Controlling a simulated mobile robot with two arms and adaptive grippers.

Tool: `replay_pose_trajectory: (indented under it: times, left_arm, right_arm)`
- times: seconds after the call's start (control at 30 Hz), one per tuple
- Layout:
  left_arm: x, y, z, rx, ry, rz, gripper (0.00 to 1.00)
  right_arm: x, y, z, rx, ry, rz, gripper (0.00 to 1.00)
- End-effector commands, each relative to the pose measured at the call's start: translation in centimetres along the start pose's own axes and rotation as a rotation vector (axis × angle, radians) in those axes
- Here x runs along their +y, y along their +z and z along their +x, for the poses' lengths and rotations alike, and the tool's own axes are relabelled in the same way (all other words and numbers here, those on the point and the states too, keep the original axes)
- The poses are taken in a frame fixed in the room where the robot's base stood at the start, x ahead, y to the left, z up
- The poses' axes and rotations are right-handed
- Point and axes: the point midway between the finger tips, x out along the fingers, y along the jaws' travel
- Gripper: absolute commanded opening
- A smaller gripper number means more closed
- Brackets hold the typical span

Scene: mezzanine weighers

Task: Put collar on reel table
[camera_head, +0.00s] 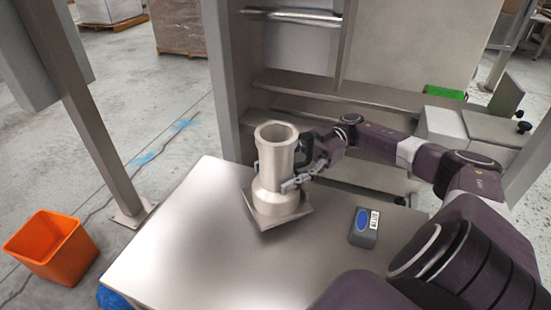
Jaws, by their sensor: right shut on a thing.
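The collar (275,178) is a pale beige hollow piece with a narrow upper tube, a wider lower body and a square flange at its base. It is upright at the table top (185,255), though I cannot tell whether the flange rests on the surface or is just above it. My right gripper (292,172) comes in from the right and is shut on the collar's side, around the neck. The collar hides part of the fingers. My left gripper is not in view.
A small grey box with a blue oval and a label (364,228) sits on the table, right of the collar. An orange bin (50,248) stands on the floor at left. A metal post (95,140) rises beyond the table. The table's left part is clear.

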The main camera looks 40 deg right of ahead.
Motion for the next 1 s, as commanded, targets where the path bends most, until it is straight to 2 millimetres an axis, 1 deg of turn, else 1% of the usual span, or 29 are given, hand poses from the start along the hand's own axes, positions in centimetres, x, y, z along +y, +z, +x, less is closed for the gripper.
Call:
replay_pose_trajectory:
  times: [0.07, 0.3, 0.4, 0.77, 0.8, 0.93, 1.0]
  left_arm:
    - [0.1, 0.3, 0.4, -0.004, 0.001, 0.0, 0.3]
    - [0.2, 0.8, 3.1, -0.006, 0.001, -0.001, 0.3]
    - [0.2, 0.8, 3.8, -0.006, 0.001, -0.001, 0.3]
    - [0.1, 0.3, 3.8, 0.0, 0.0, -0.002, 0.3]
    - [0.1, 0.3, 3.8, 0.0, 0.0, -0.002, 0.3]
    - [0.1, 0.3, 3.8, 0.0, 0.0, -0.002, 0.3]
    - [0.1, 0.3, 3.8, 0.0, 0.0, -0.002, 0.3]
  right_arm:
    - [0.0, 0.3, -0.1, 0.003, 0.0, -0.002, 0.14]
    - [-0.2, 3.2, -0.4, 0.003, -0.002, -0.002, 0.14]
    - [-0.2, 4.0, -0.6, 0.003, -0.003, -0.003, 0.14]
    - [-0.3, 4.1, -0.6, 0.003, -0.004, -0.002, 0.14]
    - [-0.3, 4.2, -0.6, 0.0, -0.004, 0.0, 0.57]
    - [-0.3, 4.2, -0.6, 0.0, -0.004, 0.0, 0.71]
    - [-0.3, 4.2, -0.6, 0.0, -0.004, 0.0, 0.72]
